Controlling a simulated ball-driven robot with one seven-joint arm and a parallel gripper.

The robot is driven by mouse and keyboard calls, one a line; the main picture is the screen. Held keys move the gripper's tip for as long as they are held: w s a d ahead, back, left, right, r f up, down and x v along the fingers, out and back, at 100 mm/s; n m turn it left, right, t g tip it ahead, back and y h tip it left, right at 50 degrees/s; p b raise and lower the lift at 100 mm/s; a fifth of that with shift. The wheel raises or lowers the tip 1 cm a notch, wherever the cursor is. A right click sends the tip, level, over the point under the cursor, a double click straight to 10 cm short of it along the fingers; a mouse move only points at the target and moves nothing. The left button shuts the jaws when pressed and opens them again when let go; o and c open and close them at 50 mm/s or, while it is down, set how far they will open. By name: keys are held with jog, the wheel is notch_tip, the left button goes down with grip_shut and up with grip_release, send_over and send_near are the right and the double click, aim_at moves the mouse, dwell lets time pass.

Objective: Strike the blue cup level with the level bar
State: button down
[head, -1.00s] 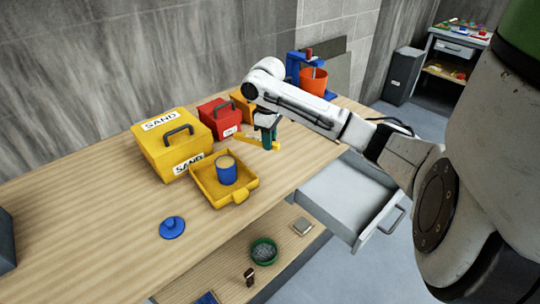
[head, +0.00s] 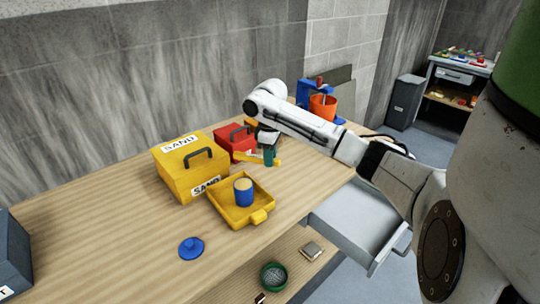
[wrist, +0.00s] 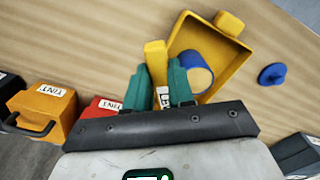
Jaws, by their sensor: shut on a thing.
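The blue cup (head: 243,194) stands upright in a yellow tray (head: 264,214), with tan, sand-like fill at its top. The cup (wrist: 189,69) and tray (wrist: 176,30) also show in the wrist view, ahead and right of my fingers. My gripper (head: 268,156) is at the back right of the tray, apart from the cup. In the wrist view, my gripper (wrist: 161,84) has its green fingers shut on the yellow level bar (wrist: 155,58), which has a white label partly hidden between them. The bar also shows in the head view (head: 266,160).
A yellow sand box (head: 180,176) stands left of the tray, with a red box (head: 234,142) behind. A blue lid (head: 191,247) lies in front. An orange bucket (head: 323,107) is at the back. An open drawer (head: 350,222) juts out on the right.

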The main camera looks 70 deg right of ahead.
jog(key=shift+f+b, duration=1.25)
jog(key=shift+f, duration=1.55)
jog(key=shift+a+p, duration=1.9)
jog(key=shift+a, duration=3.6)
jog(key=shift+r, duration=2.8)
